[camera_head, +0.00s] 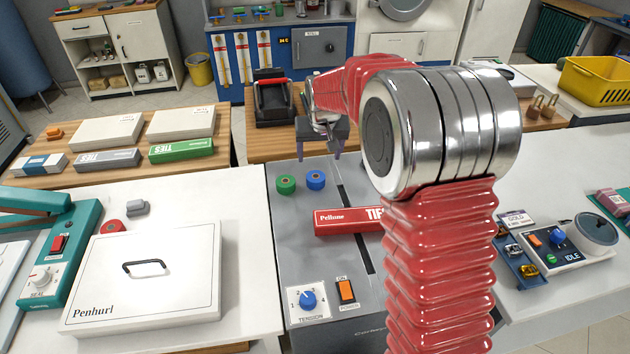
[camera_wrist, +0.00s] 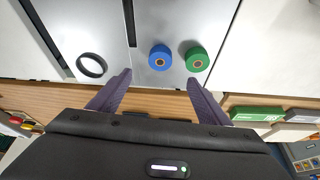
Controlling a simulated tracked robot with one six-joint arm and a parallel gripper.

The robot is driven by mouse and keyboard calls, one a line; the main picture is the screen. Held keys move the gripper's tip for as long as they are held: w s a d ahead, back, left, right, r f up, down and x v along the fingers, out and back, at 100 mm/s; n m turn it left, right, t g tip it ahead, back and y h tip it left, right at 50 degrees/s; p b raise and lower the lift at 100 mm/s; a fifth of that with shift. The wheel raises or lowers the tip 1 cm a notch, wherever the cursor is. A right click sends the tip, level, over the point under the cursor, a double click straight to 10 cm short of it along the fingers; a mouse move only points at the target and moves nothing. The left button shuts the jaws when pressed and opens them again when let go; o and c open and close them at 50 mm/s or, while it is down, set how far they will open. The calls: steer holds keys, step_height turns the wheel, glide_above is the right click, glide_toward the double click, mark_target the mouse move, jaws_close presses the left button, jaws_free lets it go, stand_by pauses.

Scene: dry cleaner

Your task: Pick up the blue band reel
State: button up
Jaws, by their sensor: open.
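The blue band reel (camera_head: 316,180) lies on the grey machine's top near its back edge, right of a green band reel (camera_head: 285,184). In the wrist view the blue reel (camera_wrist: 160,57) lies ahead of the fingertips and between their lines, with the green reel (camera_wrist: 197,59) to its right. My gripper (camera_head: 319,146) is open and empty, near the machine's back edge. In the wrist view its two purple fingers (camera_wrist: 157,84) are spread apart and touch neither reel. Nothing hides the blue reel.
A black ring (camera_wrist: 91,65) lies left of the blue reel in the wrist view. A white Penhurl case (camera_head: 150,280) covers much of the left counter. A black device (camera_head: 272,100) stands behind.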

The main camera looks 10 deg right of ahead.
steer(key=shift+w+f, duration=0.45)
glide_toward(316, 176)
steer(key=shift+x, duration=1.5)
steer(key=shift+s+f, duration=0.1)
steer(key=shift+s, duration=0.1)
steer(key=shift+x, duration=2.6)
steer(key=shift+w, duration=0.1)
steer(key=shift+c, duration=0.4)
steer(key=c, duration=1.1)
